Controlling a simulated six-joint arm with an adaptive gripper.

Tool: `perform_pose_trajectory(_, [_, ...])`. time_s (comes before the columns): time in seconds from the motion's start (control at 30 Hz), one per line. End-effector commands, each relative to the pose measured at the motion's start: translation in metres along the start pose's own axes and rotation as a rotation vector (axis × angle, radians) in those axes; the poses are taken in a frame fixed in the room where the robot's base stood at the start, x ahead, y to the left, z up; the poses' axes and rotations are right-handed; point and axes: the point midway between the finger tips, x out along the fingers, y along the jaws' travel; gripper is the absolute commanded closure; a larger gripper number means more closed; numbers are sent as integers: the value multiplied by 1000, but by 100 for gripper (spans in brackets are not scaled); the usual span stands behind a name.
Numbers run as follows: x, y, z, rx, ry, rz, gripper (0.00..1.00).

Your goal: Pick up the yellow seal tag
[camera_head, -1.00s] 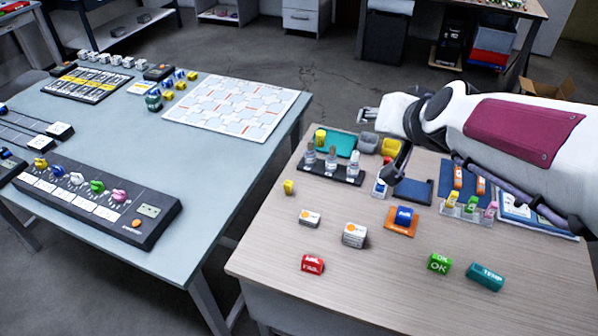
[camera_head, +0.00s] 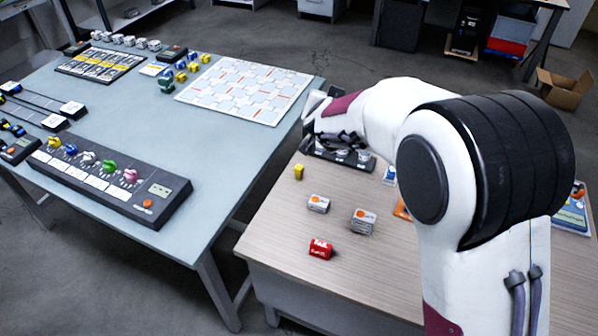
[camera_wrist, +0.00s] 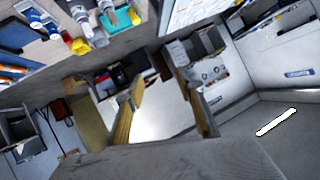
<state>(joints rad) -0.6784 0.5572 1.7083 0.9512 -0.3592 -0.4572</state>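A small yellow block (camera_head: 299,171) that fits the yellow seal tag stands on the wooden table near its left edge, in the head view. My gripper (camera_head: 338,140) is beyond it and to the right, over the dark vial rack and apart from the block. The wrist view shows my two tan fingers (camera_wrist: 163,108) spread apart with nothing between them. Near the table edge, that view shows two yellow pieces; I cannot be sure which is the tag.

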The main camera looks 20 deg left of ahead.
Motion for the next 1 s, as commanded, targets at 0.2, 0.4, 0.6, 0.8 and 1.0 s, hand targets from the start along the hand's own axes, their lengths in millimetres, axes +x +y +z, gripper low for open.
perform_pose_trajectory(0.2, [33,-16,41,-7,26,50,62])
perform_pose_trajectory(0.4, [56,-26,81,-20,51,107,62])
perform_pose_trajectory(0.6, [73,-31,126,-42,73,171,62])
perform_pose_trajectory(0.8, [84,-31,176,-71,92,243,62])
perform_pose_trajectory(1.0, [87,-28,223,-107,111,314,62])
